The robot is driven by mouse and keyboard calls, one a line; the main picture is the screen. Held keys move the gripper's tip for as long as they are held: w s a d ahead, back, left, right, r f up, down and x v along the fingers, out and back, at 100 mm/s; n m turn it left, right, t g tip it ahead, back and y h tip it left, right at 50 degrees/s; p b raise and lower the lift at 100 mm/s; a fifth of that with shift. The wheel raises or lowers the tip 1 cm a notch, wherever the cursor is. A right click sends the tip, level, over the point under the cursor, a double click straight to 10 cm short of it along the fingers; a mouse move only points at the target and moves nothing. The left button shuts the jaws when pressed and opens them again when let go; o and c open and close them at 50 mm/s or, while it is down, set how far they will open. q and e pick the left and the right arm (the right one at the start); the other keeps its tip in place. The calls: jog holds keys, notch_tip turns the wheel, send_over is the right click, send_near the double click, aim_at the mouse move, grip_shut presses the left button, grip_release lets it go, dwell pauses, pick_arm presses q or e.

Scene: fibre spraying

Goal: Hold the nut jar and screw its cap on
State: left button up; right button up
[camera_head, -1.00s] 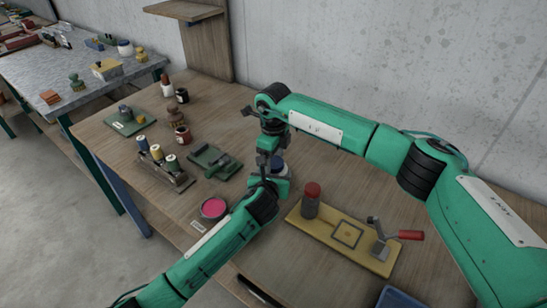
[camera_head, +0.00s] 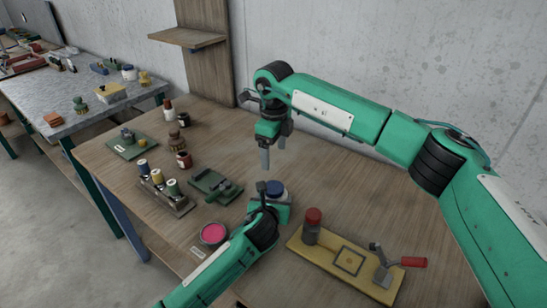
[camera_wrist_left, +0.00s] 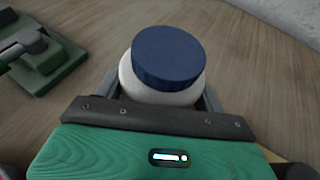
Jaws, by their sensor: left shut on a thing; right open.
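The nut jar is a white jar with a dark blue cap (camera_head: 275,188). My left gripper (camera_head: 268,206) is shut on the jar and holds it upright by the table. In the left wrist view the white jar body (camera_wrist_left: 158,92) sits between the fingers, and the blue cap (camera_wrist_left: 168,57) rests on its top. I cannot tell how tightly the cap is threaded. My right gripper (camera_head: 273,152) is open and empty, pointing down, above and slightly behind the cap and apart from it.
A pink dish (camera_head: 214,234), a green fixture (camera_head: 215,188) and a spool rack (camera_head: 166,198) are to the left. The table behind the jar is clear.

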pick_arm(q)
jog(key=o, duration=1.9)
jog(key=shift+d, duration=0.1)
jog(key=shift+o, duration=0.2)
jog(key=shift+s, duration=0.1)
jog(key=b+v, duration=0.1)
jog(key=v, duration=1.2)
jog(key=shift+s, duration=0.3)
